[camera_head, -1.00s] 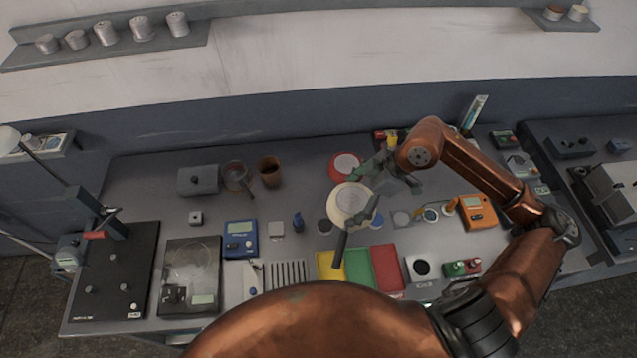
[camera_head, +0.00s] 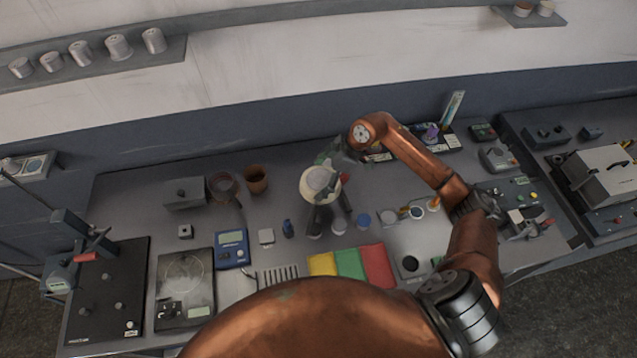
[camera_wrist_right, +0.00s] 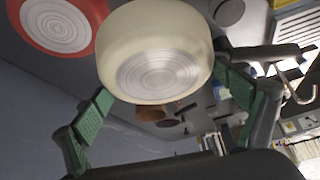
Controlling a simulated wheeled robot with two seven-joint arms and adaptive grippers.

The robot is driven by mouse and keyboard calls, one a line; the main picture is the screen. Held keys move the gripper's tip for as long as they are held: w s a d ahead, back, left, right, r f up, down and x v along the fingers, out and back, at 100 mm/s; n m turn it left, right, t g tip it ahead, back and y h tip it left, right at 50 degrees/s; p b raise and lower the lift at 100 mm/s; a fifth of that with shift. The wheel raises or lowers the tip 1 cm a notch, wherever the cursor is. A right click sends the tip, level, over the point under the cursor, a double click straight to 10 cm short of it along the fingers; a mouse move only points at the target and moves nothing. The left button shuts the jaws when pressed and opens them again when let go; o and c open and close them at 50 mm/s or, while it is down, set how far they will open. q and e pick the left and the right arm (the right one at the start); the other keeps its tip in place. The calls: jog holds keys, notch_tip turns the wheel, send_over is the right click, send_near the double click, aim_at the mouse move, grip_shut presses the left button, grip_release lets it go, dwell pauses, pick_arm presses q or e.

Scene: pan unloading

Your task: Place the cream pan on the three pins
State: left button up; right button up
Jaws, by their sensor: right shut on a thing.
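The cream pan (camera_head: 308,188) is in the middle of the head view, in front of my right arm's end. My right gripper (camera_head: 334,158) is shut on it, mostly hidden by the arm and the pan. In the right wrist view the pan (camera_wrist_right: 150,35) shows its ringed metal underside between the green finger pads. Its handle is hard to make out. The three pins stand on a dark board (camera_head: 135,270) at the far left of the bench: a back pin (camera_head: 104,280), a left pin (camera_head: 76,309) and a right pin (camera_head: 118,305). My left gripper is out of view.
A clamp stand (camera_head: 75,240) with a red lever rises beside the board's back. A scale (camera_head: 185,285), a blue meter (camera_head: 231,249) and a brown cup (camera_head: 256,178) lie between pan and board. A red pan (camera_wrist_right: 58,22) shows in the right wrist view.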

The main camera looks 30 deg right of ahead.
jog(key=shift+w+f, duration=0.25)
jog(key=shift+f, duration=0.25)
notch_tip(320, 180, down, 2)
jog(key=shift+f+p, duration=0.15)
jog(key=shift+p, duration=0.25)
jog(key=shift+f, duration=0.15)
jog(key=shift+f, duration=0.1)
jog(key=shift+f, duration=0.5)
jog(key=o, duration=1.2)
jog(key=shift+c, duration=0.2)
